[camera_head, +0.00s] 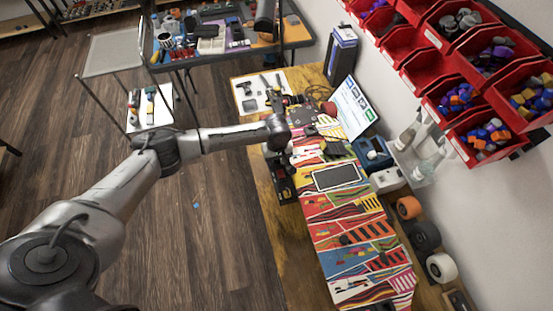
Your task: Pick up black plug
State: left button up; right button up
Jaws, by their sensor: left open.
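My left arm reaches in from the left, and its wrist is above the near edge of the workbench. My left gripper (281,178) hangs below the wrist, beside the left edge of the colourful striped board (335,235). It is open, and I see nothing between its fingers. Its fingertips are small and dark here. Several small dark pieces lie on the board, among them one dark piece (336,148) near its upper part. I cannot tell which of them is the black plug. My right gripper is not in view.
A phone-like device (337,177) lies on the board. A blue device (371,153) and tape rolls (441,267) line the board's right side. Red bins (487,135) hang on the wall above. A white tool sheet (258,92) lies at the bench's far end.

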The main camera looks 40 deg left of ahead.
pick_arm(q)
jog(key=shift+f, duration=0.25)
grip_shut()
dwell(0.4)
jog(key=shift+r, duration=0.1)
jog(key=shift+r, duration=0.45)
notch_tip(320, 180, up, 3)
jog(key=shift+f, duration=0.2)
jog(key=d+r, duration=0.7)
jog(key=d, duration=0.4)
jog(key=shift+d+r, duration=0.2)
jog(key=shift+d, duration=0.15)
jog(key=shift+w, duration=0.1)
